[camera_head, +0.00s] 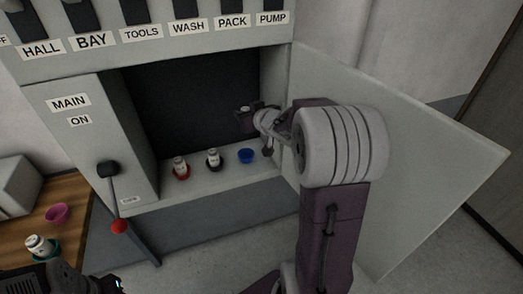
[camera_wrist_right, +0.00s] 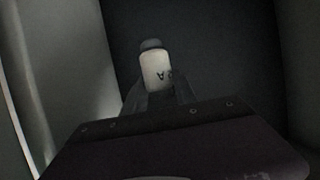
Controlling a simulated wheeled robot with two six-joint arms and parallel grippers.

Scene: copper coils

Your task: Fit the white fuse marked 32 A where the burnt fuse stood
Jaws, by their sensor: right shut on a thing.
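My right gripper (camera_head: 246,119) is inside the cabinet recess, raised above the holder row. It is shut on a white fuse (camera_wrist_right: 155,70) with a dark end; an A shows on it, but its number is not readable. The blue holder (camera_head: 246,156) on the recess floor looks empty.
The open cabinet door (camera_head: 425,155) stands at right, close beside my right arm. The MAIN lever (camera_head: 114,197) with a red knob juts out at left, under the ON label. An empty pink cup (camera_head: 57,213) sits on the wooden table (camera_head: 68,190). Labelled switches line the top.

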